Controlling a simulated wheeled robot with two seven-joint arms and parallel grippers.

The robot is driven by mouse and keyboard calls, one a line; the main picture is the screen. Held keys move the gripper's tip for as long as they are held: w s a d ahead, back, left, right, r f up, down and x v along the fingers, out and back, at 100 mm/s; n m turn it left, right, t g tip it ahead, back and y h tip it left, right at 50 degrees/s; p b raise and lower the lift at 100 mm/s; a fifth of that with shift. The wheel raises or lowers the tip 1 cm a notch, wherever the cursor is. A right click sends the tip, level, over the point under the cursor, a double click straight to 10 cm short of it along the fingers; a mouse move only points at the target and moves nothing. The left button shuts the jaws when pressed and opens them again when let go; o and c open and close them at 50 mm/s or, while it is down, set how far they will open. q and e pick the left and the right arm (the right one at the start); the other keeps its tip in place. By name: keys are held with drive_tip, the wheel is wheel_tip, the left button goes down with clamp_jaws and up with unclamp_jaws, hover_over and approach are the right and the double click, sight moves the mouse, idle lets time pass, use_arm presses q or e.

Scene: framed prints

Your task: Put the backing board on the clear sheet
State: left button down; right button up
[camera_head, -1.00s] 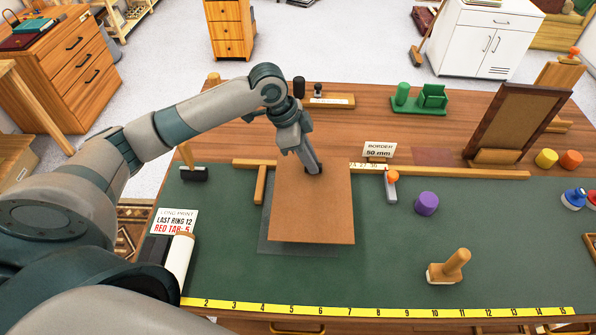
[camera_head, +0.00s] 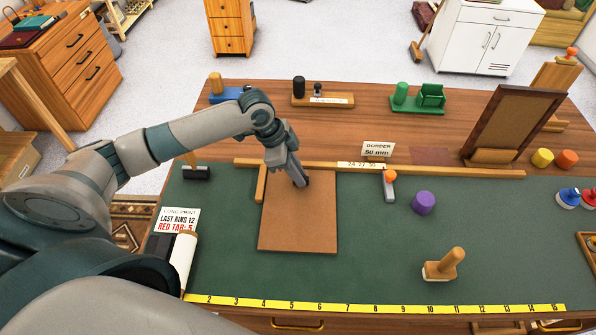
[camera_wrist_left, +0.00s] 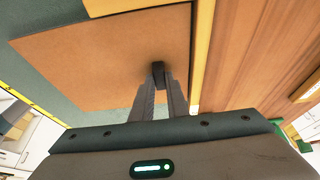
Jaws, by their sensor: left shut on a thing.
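The brown backing board (camera_head: 298,222) lies flat, or nearly so, on the green mat, near the wooden stop strips at its back and left. My left gripper (camera_head: 302,181) is over its back part, shut on a small dark knob on the board. The left wrist view also shows the board (camera_wrist_left: 110,60) and the gripper (camera_wrist_left: 160,82) closed on the knob. The clear sheet is hidden, with no edge of it showing around the board. My right gripper is not in view.
A wooden rail with a number strip (camera_head: 362,165) runs behind the board. An orange-topped grey tool (camera_head: 389,185), a purple cylinder (camera_head: 423,202) and a wooden-handled block (camera_head: 445,265) stand to the right. A yellow ruler (camera_head: 375,306) lines the front. The mat between is free.

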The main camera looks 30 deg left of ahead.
use_arm(q)
drive_tip(key=shift+f, duration=0.2)
drive_tip(key=c, duration=1.7)
unclamp_jaws()
drive_tip(key=shift+f, duration=0.1)
drive_tip(key=shift+c, duration=0.2)
drive_tip(key=shift+r, duration=0.2)
drive_tip(key=shift+s+a+r+b, duration=0.1)
drive_tip(key=shift+a+r+b, duration=0.25)
drive_tip(key=shift+r, duration=0.25)
drive_tip(key=b+v, duration=0.2)
drive_tip(key=v, duration=0.8)
drive_tip(key=shift+r, duration=0.2)
